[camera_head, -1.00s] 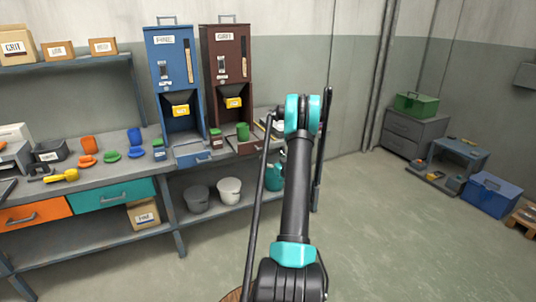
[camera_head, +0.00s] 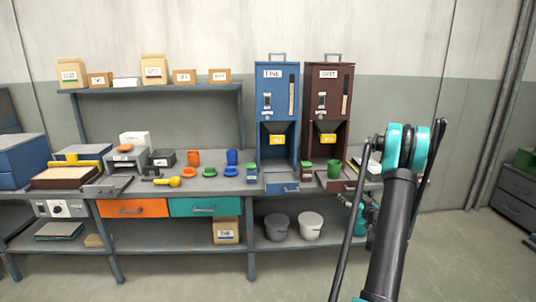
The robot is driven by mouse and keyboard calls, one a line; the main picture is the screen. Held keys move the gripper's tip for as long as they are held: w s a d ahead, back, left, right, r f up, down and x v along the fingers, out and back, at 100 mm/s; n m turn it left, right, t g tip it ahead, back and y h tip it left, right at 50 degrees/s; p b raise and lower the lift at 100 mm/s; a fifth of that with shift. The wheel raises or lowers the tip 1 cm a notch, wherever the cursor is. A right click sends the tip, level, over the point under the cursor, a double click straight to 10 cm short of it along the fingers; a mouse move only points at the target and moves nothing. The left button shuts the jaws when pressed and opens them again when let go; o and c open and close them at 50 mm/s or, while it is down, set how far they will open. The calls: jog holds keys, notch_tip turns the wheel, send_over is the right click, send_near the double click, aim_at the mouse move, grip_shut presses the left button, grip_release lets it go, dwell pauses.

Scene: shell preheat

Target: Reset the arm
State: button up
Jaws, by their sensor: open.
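My arm rises at the right of the head view, its teal joint at the top in front of the right end of the bench. My gripper (camera_head: 368,236) is low behind the upright arm link, below the bench top, and mostly hidden by the link. It is open, and nothing shows held in it. The fingertips cannot be made out clearly.
The blue FINE dispenser (camera_head: 277,105) and brown GRIT dispenser (camera_head: 328,100) stand on the workbench (camera_head: 208,187). A green cup (camera_head: 335,169) is by the brown one. Two buckets (camera_head: 310,226) sit on the lower shelf.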

jog(key=s+a+r+n+g+y, duration=0.1)
jog(key=s+a+r+g, duration=0.25)
jog(key=s+a, duration=0.6)
jog(key=s+a+r+g+y, duration=0.15)
jog(key=s+a+g, duration=0.25)
jog(key=s+a, duration=0.55)
jog(key=s+a+f+m+g+h, duration=0.1)
jog(key=s+a+f+g+h, duration=0.1)
jog(key=s, duration=1)
jog(key=s+a+f+m+g+h, duration=0.1)
jog(key=s+a+f+g+h, duration=0.1)
jog(key=s, duration=1.1)
jog(key=shift+s+f+g+h, duration=0.2)
jog(key=shift+f+g+h, duration=0.3)
jog(key=shift+f, duration=0.3)
jog(key=shift+a, duration=0.1)
